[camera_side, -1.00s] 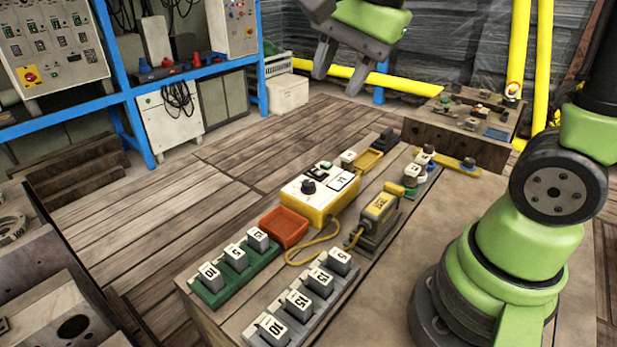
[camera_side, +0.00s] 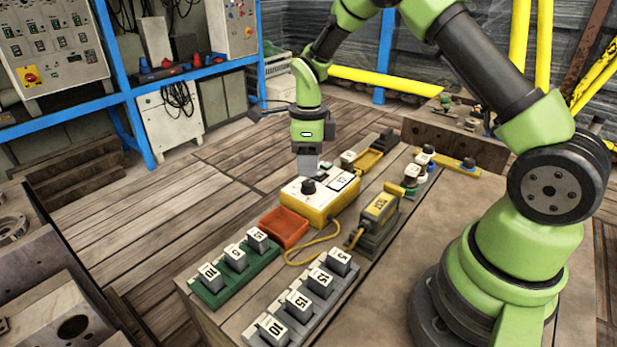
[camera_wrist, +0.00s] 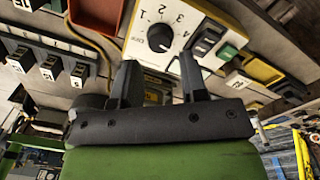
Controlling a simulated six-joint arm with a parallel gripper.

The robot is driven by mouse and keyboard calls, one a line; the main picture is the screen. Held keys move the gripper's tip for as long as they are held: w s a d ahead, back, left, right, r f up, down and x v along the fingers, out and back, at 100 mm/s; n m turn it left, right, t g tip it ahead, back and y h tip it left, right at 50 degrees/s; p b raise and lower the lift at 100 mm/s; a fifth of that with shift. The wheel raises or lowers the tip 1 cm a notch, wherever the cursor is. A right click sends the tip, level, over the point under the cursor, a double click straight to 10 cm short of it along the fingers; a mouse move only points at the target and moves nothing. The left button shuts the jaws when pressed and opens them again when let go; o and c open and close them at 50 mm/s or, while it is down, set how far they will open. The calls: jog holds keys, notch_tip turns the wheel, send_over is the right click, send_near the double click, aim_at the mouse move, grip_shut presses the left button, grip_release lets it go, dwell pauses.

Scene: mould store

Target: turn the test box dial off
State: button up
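The yellow test box (camera_side: 318,213) stands on the bench with a white top panel (camera_side: 333,188). Its black round dial (camera_side: 307,187) also shows in the wrist view (camera_wrist: 160,38), ringed by numbers and small lettering. I cannot read clearly where the dial points. My gripper (camera_side: 308,172) hangs pointing down close above the box, near the dial. In the wrist view my gripper's two dark fingers (camera_wrist: 160,72) are apart with nothing between them, and the dial lies just beyond their tips, apparently untouched.
An orange-red tray (camera_side: 284,227) and a yellow tray (camera_side: 369,161) flank the box. A yellow cable (camera_side: 318,246) runs to a yellow handheld unit (camera_side: 379,207). Green (camera_side: 237,280) and grey (camera_side: 318,302) racks of numbered blocks stand in front. Bare bench lies at right.

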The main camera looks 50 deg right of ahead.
aim_at(308, 183)
jog(key=shift+a+f, duration=0.1)
jog(key=shift+f, duration=2.1)
jog(key=c, duration=0.7)
jog(key=shift+o, duration=0.2)
